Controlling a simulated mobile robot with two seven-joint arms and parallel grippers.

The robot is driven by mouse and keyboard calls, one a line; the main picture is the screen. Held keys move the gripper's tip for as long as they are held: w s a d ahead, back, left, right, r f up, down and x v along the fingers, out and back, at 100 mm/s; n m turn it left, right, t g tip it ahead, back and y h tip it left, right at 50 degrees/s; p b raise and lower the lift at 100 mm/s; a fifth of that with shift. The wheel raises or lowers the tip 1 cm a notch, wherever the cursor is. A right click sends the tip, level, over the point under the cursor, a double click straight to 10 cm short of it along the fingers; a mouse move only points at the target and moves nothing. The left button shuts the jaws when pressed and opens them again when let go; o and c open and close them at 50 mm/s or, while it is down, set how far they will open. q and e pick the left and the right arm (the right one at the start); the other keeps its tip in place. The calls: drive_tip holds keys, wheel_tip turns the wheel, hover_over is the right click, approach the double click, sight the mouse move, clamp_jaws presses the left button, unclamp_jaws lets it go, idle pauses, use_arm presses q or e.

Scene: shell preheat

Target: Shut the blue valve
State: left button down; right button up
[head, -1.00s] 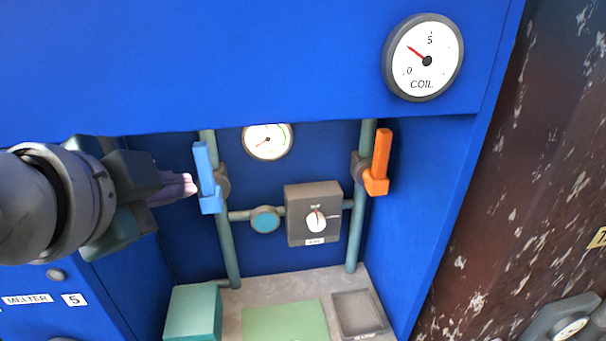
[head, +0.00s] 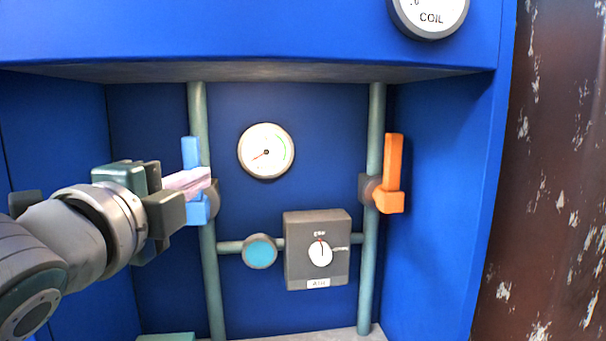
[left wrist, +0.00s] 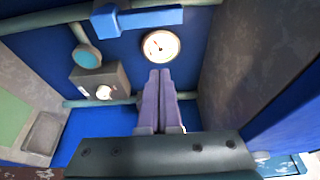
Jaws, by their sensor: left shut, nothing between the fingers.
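The blue valve has a blue lever handle (head: 191,151) on the left vertical pipe of the recess. The handle stands upright, along the pipe. In the left wrist view the handle (left wrist: 150,18) lies across the top of the picture, in line with its pipe. My left gripper (head: 204,180) is shut and empty. In the head view its pale fingers cross in front of the middle of the handle and hide part of it. In the left wrist view the fingertips (left wrist: 160,72) show apart from the handle; I see no clear contact. My right gripper is not in view.
An orange lever handle (head: 393,165) stands upright on the right pipe. Between the pipes are a round gauge (head: 266,151), a grey box with a knob (head: 317,260) and a teal disc (head: 260,251). Blue walls and an overhang (head: 290,71) bound the recess.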

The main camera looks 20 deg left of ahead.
use_arm(q)
drive_tip(key=x, duration=1)
drive_tip(key=shift+s+a+p, duration=0.3)
drive_tip(key=shift+s+a, duration=0.2)
drive_tip(key=shift+a, duration=0.35)
drive_tip(key=shift+s+a+p, duration=0.3)
drive_tip(key=shift+s+a, duration=0.25)
drive_tip(key=shift+a, duration=0.3)
